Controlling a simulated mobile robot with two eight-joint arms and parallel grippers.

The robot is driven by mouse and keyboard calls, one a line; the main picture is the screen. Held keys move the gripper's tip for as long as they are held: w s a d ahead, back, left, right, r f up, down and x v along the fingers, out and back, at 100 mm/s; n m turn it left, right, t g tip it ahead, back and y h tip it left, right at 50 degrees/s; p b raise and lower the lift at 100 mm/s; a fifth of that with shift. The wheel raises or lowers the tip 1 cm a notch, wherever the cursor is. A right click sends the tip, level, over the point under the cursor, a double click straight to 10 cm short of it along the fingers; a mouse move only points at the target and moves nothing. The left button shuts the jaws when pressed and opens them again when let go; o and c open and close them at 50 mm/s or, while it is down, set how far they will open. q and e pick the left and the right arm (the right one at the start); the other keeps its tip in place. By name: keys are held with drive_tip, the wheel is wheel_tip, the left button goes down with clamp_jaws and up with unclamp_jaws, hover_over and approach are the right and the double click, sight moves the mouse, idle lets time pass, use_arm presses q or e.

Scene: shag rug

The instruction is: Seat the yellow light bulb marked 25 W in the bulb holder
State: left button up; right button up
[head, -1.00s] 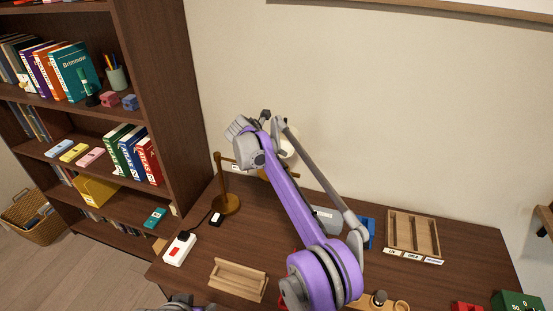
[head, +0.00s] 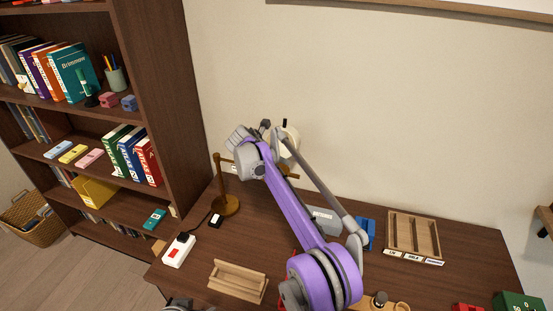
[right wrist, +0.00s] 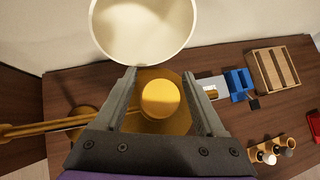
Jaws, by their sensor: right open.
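In the right wrist view a yellow round-topped piece (right wrist: 160,98), which looks like the yellow bulb, stands between my right gripper's fingers (right wrist: 159,72). The fingers are open, one on each side of it with gaps. No 25 W mark shows. Under it is a gold-brown disc (right wrist: 150,126) by the end of the lamp's wooden arm (right wrist: 40,129). The holder's socket is hidden, so I cannot tell how deep the bulb sits. The cream lamp shade (right wrist: 143,28) is just beyond the fingertips. In the head view my right arm covers most of this spot.
The lamp's wooden foot (head: 226,205) stands at the desk's left, near a white switch box (head: 179,250). An empty wooden rack (head: 238,281) lies in front. A grey box (head: 324,219), a blue piece (head: 366,234) and a divided tray (head: 413,230) are to the right.

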drive_tip(key=shift+r, duration=0.25)
drive_tip(key=v, duration=1.2)
drive_tip(key=s+d+m+g+y, duration=0.2)
drive_tip(key=s+d+m, duration=1.1)
drive_tip(key=s+d, duration=0.3)
drive_tip(key=s+d+f+m+y, duration=0.1)
drive_tip(key=s+d+f+m, duration=0.1)
drive_tip(key=s+f+m, duration=0.3)
drive_tip(key=s+d+f+m+y, duration=0.1)
drive_tip(key=s+f+m, duration=0.4)
drive_tip(key=s, duration=0.6)
drive_tip(key=s+d+f+m+y, duration=0.1)
drive_tip(key=s+d+f+m, duration=0.2)
drive_tip(key=s, duration=0.6)
wheel_tip(320, 180, down, 2)
drive_tip(key=m, duration=0.3)
drive_tip(key=shift+f+t, duration=0.25)
drive_tip(key=shift+t, duration=0.15)
